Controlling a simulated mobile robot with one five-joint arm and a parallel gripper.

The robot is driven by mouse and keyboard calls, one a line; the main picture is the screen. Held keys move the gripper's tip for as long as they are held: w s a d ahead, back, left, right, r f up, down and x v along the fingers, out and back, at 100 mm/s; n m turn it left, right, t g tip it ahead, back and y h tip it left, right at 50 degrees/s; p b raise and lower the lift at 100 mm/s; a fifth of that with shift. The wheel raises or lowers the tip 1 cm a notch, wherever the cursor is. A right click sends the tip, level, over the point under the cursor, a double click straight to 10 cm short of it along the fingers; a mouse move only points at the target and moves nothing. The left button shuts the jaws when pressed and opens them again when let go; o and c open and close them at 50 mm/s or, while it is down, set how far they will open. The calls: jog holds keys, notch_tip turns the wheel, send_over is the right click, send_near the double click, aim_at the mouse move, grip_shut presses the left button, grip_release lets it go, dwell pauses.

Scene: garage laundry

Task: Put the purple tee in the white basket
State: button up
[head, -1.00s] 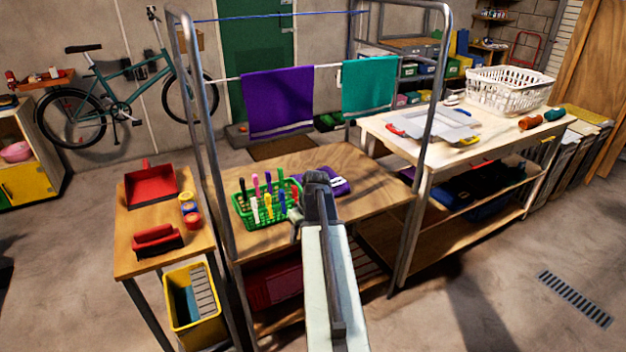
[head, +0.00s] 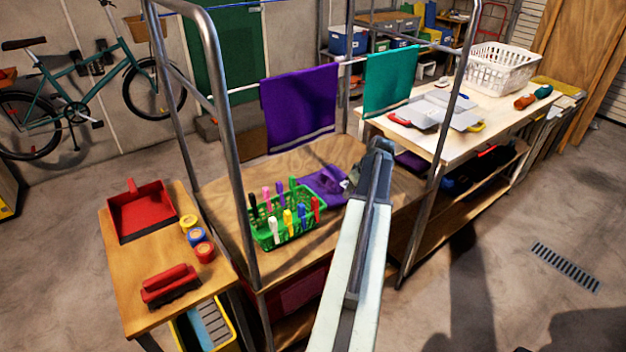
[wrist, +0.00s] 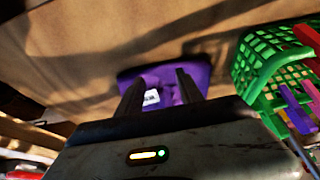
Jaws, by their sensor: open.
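The folded purple tee (head: 324,184) lies on the wooden table under the rail, beside the green basket. In the wrist view the purple tee (wrist: 165,80) shows beyond and between my two fingers, with a white label on it. My gripper (head: 379,150) is in front of the table's right part in the head view; in the wrist view my gripper (wrist: 160,88) is open, with nothing seen between its fingers but the tee farther off. The white basket (head: 499,68) stands on the pale workbench at the back right. Its inside is mostly hidden.
A green basket (head: 290,232) of several coloured handled items stands left of the tee. A purple towel (head: 300,108) and a teal towel (head: 390,82) hang from the metal rail (head: 227,130). A grey tray (head: 445,108) lies on the workbench (head: 470,140).

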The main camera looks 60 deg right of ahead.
aim_at(330, 176)
jog(key=w+d, duration=0.1)
jog(key=w, duration=0.1)
jog(key=w+d, duration=0.1)
jog(key=w, duration=0.2)
jog(key=w+d, duration=0.1)
jog(key=w, duration=0.2)
jog(key=shift+w, duration=0.1)
jog(key=w, duration=0.1)
jog(key=w+d, duration=0.1)
jog(key=w, duration=0.2)
jog(key=shift+d+f+b, duration=0.15)
jog(key=shift+f+b, duration=0.2)
jog(key=shift+b, duration=0.05)
jog(key=shift+f+b, duration=0.35)
jog(key=shift+r, duration=0.2)
grip_shut()
dwell(0.4)
